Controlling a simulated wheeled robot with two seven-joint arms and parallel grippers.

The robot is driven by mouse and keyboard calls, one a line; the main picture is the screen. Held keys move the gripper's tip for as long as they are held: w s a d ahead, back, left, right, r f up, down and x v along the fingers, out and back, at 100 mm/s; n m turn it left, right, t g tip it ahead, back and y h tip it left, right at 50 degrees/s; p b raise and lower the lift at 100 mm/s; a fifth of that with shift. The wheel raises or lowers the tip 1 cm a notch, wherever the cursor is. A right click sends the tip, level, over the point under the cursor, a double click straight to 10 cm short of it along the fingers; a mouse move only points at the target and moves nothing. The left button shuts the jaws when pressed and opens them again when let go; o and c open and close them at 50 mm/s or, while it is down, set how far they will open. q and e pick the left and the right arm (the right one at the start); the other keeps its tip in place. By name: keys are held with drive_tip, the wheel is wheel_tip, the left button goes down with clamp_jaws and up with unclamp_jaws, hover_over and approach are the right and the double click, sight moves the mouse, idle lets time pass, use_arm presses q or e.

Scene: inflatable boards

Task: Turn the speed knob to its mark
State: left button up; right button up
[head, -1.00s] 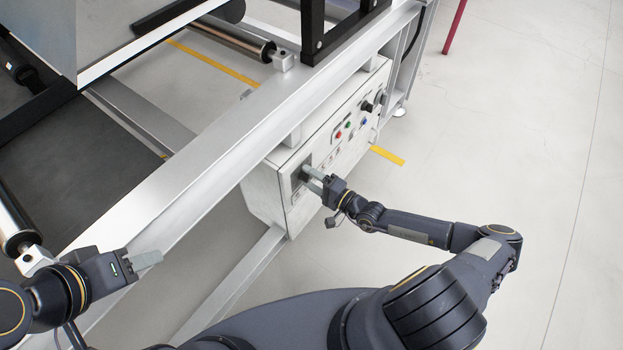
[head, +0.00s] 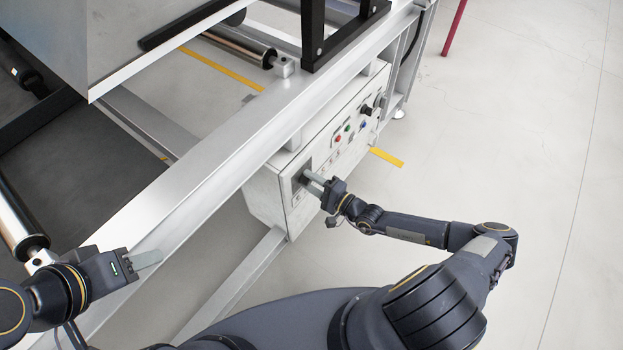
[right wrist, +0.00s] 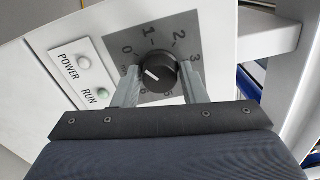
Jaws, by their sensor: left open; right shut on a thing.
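The speed knob (right wrist: 160,72) is a round black knob with a white pointer line, on a grey dial plate (right wrist: 160,36) in the right wrist view. Numbers 0, 1, 2 and 3 run around its upper side; lower numbers are partly hidden by the fingers. The pointer line slants to the left, below the 0. My right gripper (head: 313,183) is shut on the knob, one finger on each side. In the head view the gripper hides the knob on the control box. My left gripper (head: 146,259) is open and empty, at the lower left beside the frame rail.
The white control box (head: 262,192) hangs under a silver frame rail (head: 215,160). POWER (right wrist: 84,62) and RUN (right wrist: 103,93) lamps sit left of the dial. Buttons and a black knob (head: 366,110) are further along the box. Open floor lies to the right.

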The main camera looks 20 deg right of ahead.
drive_tip(key=shift+r+m+p, duration=0.15)
drive_tip(key=shift+m+p, duration=0.55)
drive_tip(key=shift+m, duration=0.2)
drive_tip(key=m+p, duration=0.1)
drive_tip(key=m, duration=0.1)
drive_tip(key=shift+m, duration=0.4)
drive_tip(key=m+p, duration=0.1)
drive_tip(key=m, duration=0.1)
drive_tip(key=shift+m, duration=0.3)
drive_tip(key=m, duration=0.2)
drive_tip(key=shift+m+p, duration=0.3)
drive_tip(key=shift+m, duration=0.1)
drive_tip(key=m, duration=0.5)
drive_tip(key=shift+f, duration=0.25)
drive_tip(key=m+b, duration=0.1)
drive_tip(key=m, duration=0.5)
drive_tip(key=shift+m, duration=0.4)
drive_tip(key=m+b, duration=0.2)
drive_tip(key=m, duration=0.3)
drive_tip(key=shift+m, duration=0.3)
drive_tip(key=m+b, duration=0.1)
drive_tip(key=m, duration=0.4)
drive_tip(key=shift+b, duration=0.4)
drive_tip(key=m+b, duration=0.1)
drive_tip(key=m, duration=0.4)
drive_tip(key=shift+m+b, duration=0.35)
drive_tip(key=shift+m, duration=0.05)
drive_tip(key=shift+m+b, duration=0.55)
drive_tip(key=shift+m, duration=1.75)
